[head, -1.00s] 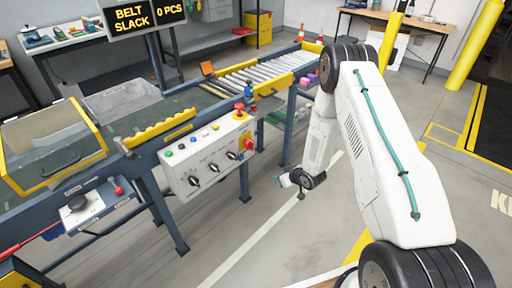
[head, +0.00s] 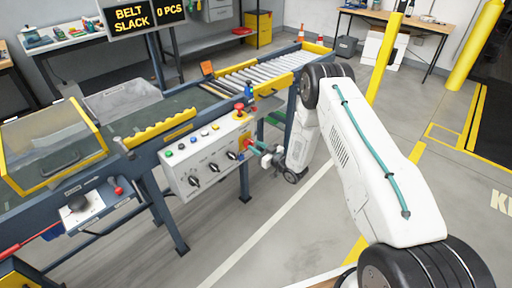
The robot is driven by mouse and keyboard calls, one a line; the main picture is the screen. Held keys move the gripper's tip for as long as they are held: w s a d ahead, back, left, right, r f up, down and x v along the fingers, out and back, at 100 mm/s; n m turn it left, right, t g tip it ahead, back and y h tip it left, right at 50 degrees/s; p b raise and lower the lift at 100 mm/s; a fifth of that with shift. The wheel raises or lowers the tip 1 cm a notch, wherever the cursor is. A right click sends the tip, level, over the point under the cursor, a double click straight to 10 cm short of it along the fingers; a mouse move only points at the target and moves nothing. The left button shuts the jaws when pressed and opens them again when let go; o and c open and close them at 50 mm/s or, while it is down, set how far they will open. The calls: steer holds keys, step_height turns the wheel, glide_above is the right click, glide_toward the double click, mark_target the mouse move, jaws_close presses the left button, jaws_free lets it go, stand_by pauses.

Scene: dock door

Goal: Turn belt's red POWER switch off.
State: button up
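The white control box (head: 210,160) is mounted on the side of the belt conveyor. It has several black knobs and coloured buttons on its face. On its right end is a red switch with a yellow backing (head: 244,141), which I take to be the POWER switch; its label is too small to read. My gripper (head: 257,148) is right at this switch, with its teal-tipped end pointing left at it and partly covering it. I cannot tell whether it touches the switch, or whether the fingers are open. The switch's position is not readable.
A red mushroom button (head: 239,109) stands on top of the box's right corner, close above my gripper. A blue conveyor leg (head: 244,182) is below. A hanging display (head: 145,17) reads "BELT SLACK" and "0 PCS". The floor in front is clear.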

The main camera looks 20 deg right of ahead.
steer(key=shift+w+a, duration=0.25)
steer(key=shift+w, duration=0.15)
jaws_close()
steer(key=shift+m, duration=0.3)
steer(key=m, duration=0.5)
steer(key=f+m, duration=0.1)
steer(key=m, duration=0.5)
steer(key=d+m, duration=0.1)
steer(key=m, duration=0.5)
steer(key=shift+w+d+f, duration=0.1)
steer(key=shift+w+f, duration=0.05)
steer(key=shift+w, duration=0.15)
steer(key=shift+m, duration=0.3)
